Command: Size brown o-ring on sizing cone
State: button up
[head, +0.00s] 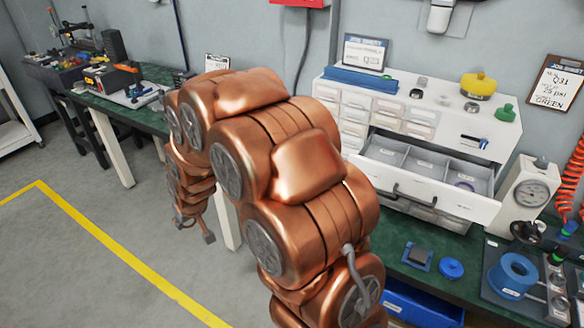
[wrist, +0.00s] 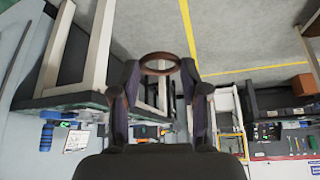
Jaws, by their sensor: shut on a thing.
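My gripper (wrist: 160,72) is shut on a brown o-ring (wrist: 160,54), which sits across the two dark fingertips in the wrist view. The ring looks round, with the floor visible through it. In the head view my gripper (head: 195,228) hangs below my copper arm, above the floor in front of the bench; the ring is too small to make out there. I cannot pick out the sizing cone for certain in either view.
A green bench (head: 420,270) runs along the wall. On it stands a white cabinet (head: 435,112) with an open divided drawer (head: 440,195) jutting out. A dial gauge (head: 530,193) and a blue ring-shaped part (head: 513,270) are at the right. Open floor (head: 90,270) lies at left.

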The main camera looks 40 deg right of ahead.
jog(key=w+d+f+b, duration=0.1)
jog(key=w+d, duration=0.3)
jog(key=d, duration=0.4)
jog(key=w+d+f+b, duration=0.1)
jog(key=w+d+f, duration=0.15)
jog(key=d, duration=0.55)
jog(key=shift+m+h, duration=0.4)
jog(key=shift+m, duration=0.2)
jog(key=shift+s+d+f+b, duration=0.4)
jog(key=shift+s+d+f, duration=0.95)
jog(key=shift+d, duration=3.1)
jog(key=shift+s+d+f+b, duration=0.35)
jog(key=shift+s+d+f, duration=0.95)
jog(key=shift+d, duration=3.15)
jog(key=shift+s+d+f+b, duration=0.6)
jog(key=shift+d+f, duration=1.25)
jog(key=shift+d, duration=2.6)
jog(key=shift+s, duration=0.25)
jog(key=shift+f+b, duration=1.95)
jog(key=shift+f, duration=0.05)
jog(key=o, duration=0.8)
